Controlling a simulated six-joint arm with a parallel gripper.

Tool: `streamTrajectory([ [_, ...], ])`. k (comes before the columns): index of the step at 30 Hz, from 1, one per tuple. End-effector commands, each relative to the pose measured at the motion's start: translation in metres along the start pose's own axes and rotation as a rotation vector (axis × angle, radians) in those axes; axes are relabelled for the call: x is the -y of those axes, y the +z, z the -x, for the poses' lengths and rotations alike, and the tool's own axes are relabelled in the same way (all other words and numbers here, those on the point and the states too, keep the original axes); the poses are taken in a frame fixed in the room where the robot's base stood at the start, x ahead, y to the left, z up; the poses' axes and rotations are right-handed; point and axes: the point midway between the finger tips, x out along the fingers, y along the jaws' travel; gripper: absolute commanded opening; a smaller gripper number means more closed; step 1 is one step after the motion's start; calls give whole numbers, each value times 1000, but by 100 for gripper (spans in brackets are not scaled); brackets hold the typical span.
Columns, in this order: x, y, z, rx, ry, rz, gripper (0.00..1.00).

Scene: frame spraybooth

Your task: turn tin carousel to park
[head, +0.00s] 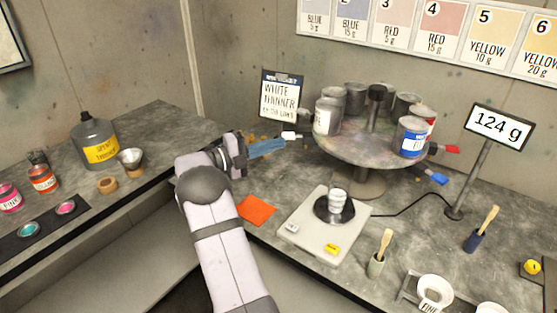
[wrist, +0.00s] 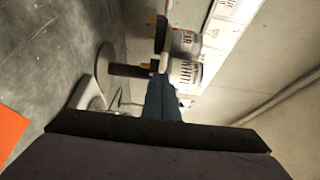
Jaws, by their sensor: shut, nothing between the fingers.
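The tin carousel (head: 350,157) is a round grey turntable on a pedestal, with a dark-topped centre post (head: 376,93). Several tins stand on it, among them a white-labelled tin (head: 322,118) at the left and a blue-labelled tin (head: 411,138) at the right. A red tab (head: 446,149), a blue tab (head: 433,179) and a white tab (head: 291,135) stick out around its rim. My gripper (head: 281,143) has blue fingers, shut and empty, left of the carousel beside the white tab; contact is unclear. The wrist view shows the fingers (wrist: 162,98) pointing at a white-labelled tin (wrist: 185,72).
A scale (head: 300,238) with a cup (head: 338,200) stands in front of the carousel. An orange card (head: 256,210) lies below my gripper. The 124 g display (head: 498,124) and a brush pot (head: 475,240) stand to the right. A thinner can (head: 95,142) stands on the left bench.

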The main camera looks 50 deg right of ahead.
Motion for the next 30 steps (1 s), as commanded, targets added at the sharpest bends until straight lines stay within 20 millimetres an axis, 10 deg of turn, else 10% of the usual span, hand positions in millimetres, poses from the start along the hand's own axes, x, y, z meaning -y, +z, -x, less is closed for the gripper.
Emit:
streamTrajectory([
  [30, 0, 56, -24, 1, 0, 1, 0],
])
